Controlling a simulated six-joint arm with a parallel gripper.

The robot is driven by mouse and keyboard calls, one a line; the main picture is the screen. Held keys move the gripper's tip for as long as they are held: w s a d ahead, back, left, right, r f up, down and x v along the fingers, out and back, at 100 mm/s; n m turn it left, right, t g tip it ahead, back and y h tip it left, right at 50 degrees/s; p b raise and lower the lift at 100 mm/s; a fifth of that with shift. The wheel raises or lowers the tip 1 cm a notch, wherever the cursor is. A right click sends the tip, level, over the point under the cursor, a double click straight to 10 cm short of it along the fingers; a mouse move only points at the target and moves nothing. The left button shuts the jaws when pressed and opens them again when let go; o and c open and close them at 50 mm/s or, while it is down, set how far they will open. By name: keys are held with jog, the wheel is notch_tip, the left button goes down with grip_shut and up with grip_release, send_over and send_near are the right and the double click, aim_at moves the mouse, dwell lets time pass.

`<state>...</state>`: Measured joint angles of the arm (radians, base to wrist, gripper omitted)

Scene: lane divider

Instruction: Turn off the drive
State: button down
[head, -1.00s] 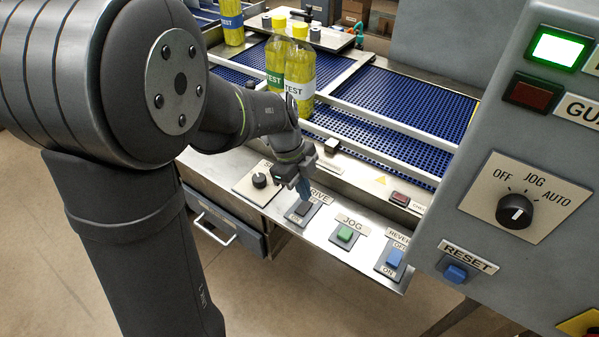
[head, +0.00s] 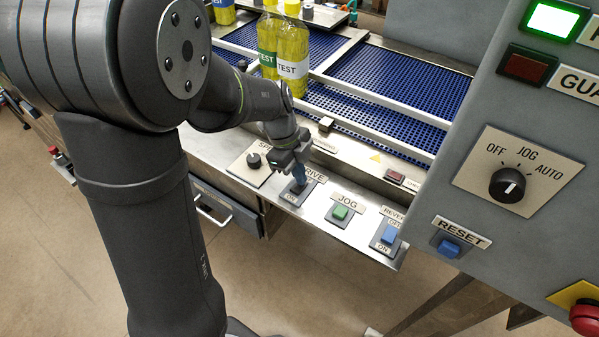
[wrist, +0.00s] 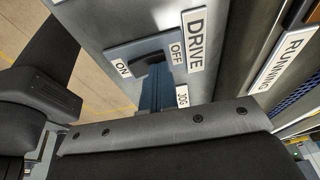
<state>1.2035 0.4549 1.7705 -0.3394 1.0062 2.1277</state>
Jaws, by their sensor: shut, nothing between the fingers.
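The DRIVE switch (head: 295,195) is a dark rocker on a grey-blue plate on the metal front ledge. In the wrist view the black rocker (wrist: 152,60) sits between an ON label at the left and an OFF label at the right. My gripper (head: 300,180) is above the switch, its blue fingers pointing down at it. In the wrist view the blue fingertips (wrist: 156,82) are shut and empty, right at the rocker on its OFF side. They hide part of it. I cannot tell whether they touch it or which way it is tilted.
A speed knob (head: 254,160) is left of the switch; the green JOG button (head: 340,212) and blue REVERSE switch (head: 389,234) are to its right. Behind are a rail and blue conveyor with yellow bottles (head: 292,65). A grey control box (head: 480,120) stands at the right.

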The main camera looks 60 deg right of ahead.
jog(key=shift+a, duration=0.15)
jog(key=shift+a+r, duration=0.15)
jog(key=shift+a, duration=0.5)
jog(key=s+d+v, duration=0.1)
jog(key=d+v, duration=0.2)
jog(key=v, duration=1)
jog(key=shift+r, duration=0.5)
jog(key=shift+f, duration=0.1)
jog(key=x, duration=0.3)
jog(key=a+x, duration=0.1)
jog(key=x, duration=0.2)
jog(key=a+x, duration=0.1)
jog(key=x, duration=0.2)
jog(key=shift+s+f, duration=0.1)
jog(key=shift+d, duration=0.15)
jog(key=shift+v, duration=2.9)
